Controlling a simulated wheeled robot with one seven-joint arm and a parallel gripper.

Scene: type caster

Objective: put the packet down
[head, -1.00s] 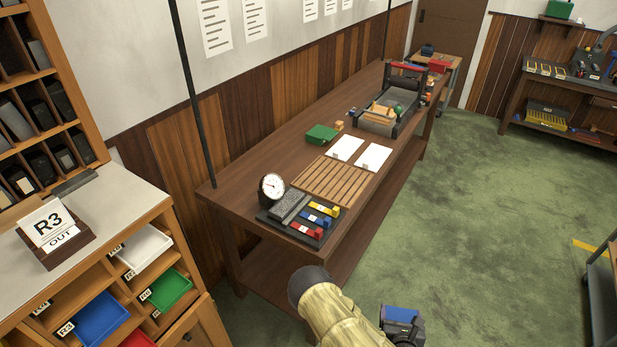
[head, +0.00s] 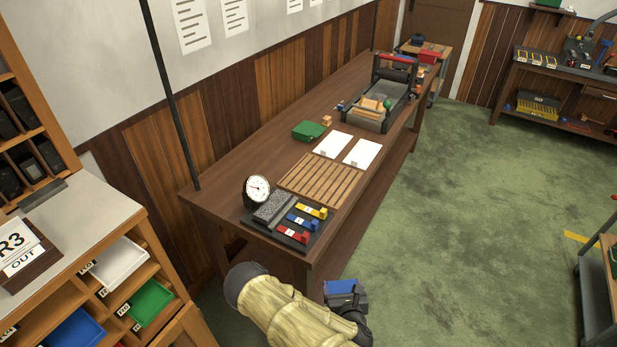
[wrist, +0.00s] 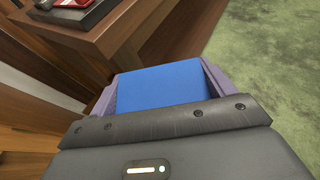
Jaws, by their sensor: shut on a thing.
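My gripper (wrist: 162,92) is shut on a blue packet (wrist: 163,86), which fills the space between the two purple-grey fingers in the wrist view. In the head view the packet (head: 340,287) shows as a small blue face at the end of my arm, low in the picture. My gripper (head: 345,297) holds it off the near corner of the long brown workbench (head: 240,187), over the green floor side. The lower part of the packet is hidden by the gripper. No contact between packet and bench shows.
On the bench are a round dial (head: 257,190), a dark tray with red, blue and yellow pieces (head: 297,236), a slatted wooden rack (head: 321,179), two white cards (head: 362,153), a green box (head: 308,131) and a tool carrier (head: 366,115). A sorting cabinet (head: 105,212) stands left.

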